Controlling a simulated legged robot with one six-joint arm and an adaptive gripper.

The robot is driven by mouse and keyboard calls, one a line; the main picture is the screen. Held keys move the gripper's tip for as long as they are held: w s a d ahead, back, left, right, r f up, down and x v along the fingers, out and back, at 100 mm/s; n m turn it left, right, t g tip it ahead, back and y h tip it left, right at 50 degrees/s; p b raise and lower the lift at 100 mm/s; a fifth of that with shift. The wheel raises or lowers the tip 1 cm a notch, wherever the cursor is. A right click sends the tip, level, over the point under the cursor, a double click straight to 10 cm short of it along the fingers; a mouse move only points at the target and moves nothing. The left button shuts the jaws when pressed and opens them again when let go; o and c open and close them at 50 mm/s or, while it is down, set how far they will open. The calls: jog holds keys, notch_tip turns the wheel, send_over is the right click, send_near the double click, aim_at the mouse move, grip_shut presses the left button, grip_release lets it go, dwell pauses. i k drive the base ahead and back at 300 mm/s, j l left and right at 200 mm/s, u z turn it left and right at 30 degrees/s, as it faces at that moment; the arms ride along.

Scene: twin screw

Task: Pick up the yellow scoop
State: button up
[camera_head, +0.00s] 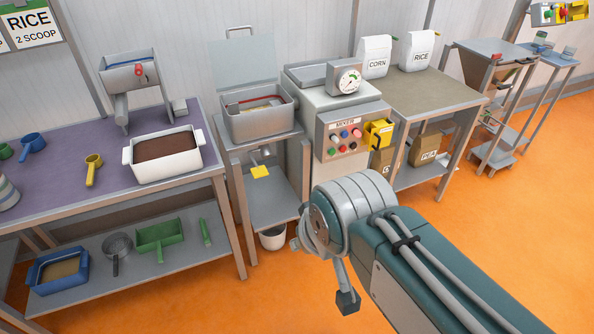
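The yellow scoop (94,168) lies on the purple-topped table (60,188) at the left, beside a white tray of brown material. Its round cup is toward the back and its handle points toward the front. Nothing holds it. My arm comes in from the lower right. Part of my gripper (345,300) shows as a dark tip below the large round joint, over the orange floor, well to the right of the scoop. The rest of it is hidden behind the arm, so its opening cannot be seen.
The white tray (128,157) stands right of the scoop. A blue scoop (32,143) and a green scoop lie to its left. A grey hopper (130,72) stands behind.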

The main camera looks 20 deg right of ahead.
aim_at(93, 172)
jog(key=i+j, duration=0.35)
jog(key=j, duration=0.15)
jog(key=i+j, duration=0.35)
jog(key=j, duration=0.15)
jog(key=i+j, duration=0.35)
jog(key=j, duration=0.15)
jog(key=i+j, duration=0.35)
jog(key=j, duration=0.15)
jog(key=i+j, duration=0.35)
jog(key=j, duration=0.15)
